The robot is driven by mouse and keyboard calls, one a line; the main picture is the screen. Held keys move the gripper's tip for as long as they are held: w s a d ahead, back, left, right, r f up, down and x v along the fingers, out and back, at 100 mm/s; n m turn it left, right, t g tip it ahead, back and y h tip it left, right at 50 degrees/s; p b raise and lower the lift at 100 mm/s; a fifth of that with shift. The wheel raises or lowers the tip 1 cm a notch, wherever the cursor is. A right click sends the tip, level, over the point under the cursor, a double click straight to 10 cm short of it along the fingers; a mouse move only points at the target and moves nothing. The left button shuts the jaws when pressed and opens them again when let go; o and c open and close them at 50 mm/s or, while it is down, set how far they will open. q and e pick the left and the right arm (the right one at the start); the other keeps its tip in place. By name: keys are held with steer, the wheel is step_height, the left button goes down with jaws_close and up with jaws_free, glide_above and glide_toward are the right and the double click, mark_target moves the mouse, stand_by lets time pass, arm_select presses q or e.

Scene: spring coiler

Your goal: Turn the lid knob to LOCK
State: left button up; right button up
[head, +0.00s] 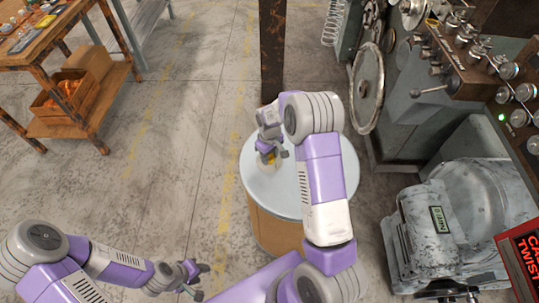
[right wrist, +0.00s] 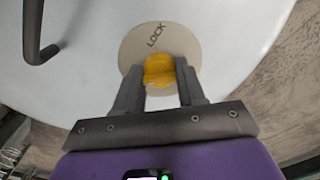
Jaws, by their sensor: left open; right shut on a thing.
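The round pale lid (head: 300,195) tops a brown drum (head: 272,230) in the middle of the head view. The yellow lid knob (right wrist: 159,69) sits on a beige disc (right wrist: 136,46) marked LOCK in the right wrist view. My right gripper (right wrist: 160,78) is shut on the knob, one finger on each side. In the head view my right gripper (head: 270,155) is over the lid and mostly covers the knob. I cannot tell where the knob points relative to the LOCK mark. My left gripper (head: 197,280) is open and empty at the lower left, away from the drum.
A dark bent handle (right wrist: 34,35) rises from the lid in the right wrist view. A rusty post (head: 272,50) stands behind the drum. The coiler machine (head: 400,120) with its handwheel (head: 367,90) is at right. A wooden workbench (head: 75,50) is at upper left. Floor between is clear.

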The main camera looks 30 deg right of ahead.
steer(key=shift+m, duration=0.3)
steer(key=m+p, duration=0.1)
steer(key=m, duration=0.2)
steer(key=shift+r+m+p, duration=0.1)
steer(key=shift+m+p, duration=0.3)
steer(key=m+p, duration=0.1)
steer(key=m, duration=0.3)
steer(key=shift+p, duration=0.35)
steer(key=m+p, duration=0.2)
steer(key=m, duration=0.3)
steer(key=shift+m, duration=0.4)
steer(key=shift+m+p, duration=0.65)
steer(key=shift+m, duration=1.05)
steer(key=o, duration=1.1)
steer(key=shift+c, duration=0.2)
